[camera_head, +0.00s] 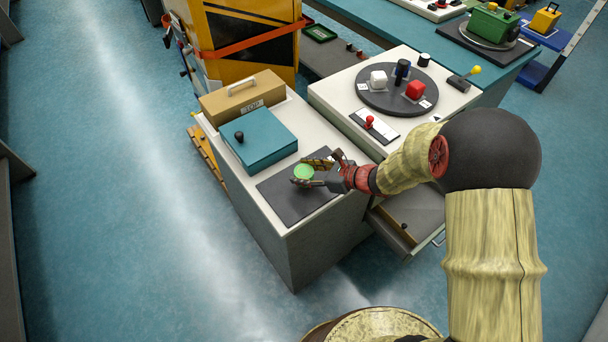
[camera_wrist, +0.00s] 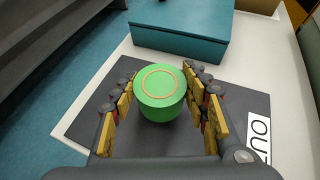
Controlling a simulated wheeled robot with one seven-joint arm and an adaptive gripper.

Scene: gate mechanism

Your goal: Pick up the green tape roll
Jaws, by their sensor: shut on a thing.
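The green tape roll (camera_head: 303,172) is over the dark mat (camera_head: 282,205) on the near white-topped cabinet. In the wrist view the roll (camera_wrist: 160,92) is a short green cylinder with an orange ring on its top face. My gripper (camera_head: 315,172) reaches in from the right, with a finger on each side of the roll. In the wrist view the yellow-padded fingers (camera_wrist: 158,100) flank the roll, shut on it. I cannot tell whether the roll still touches the mat.
A teal box (camera_head: 257,139) with a black knob stands behind the mat, beside a tan case (camera_head: 243,97) with a handle. To the right, a white table holds a dark turntable (camera_head: 382,100) with white and red blocks. An open drawer (camera_head: 410,215) lies below my arm.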

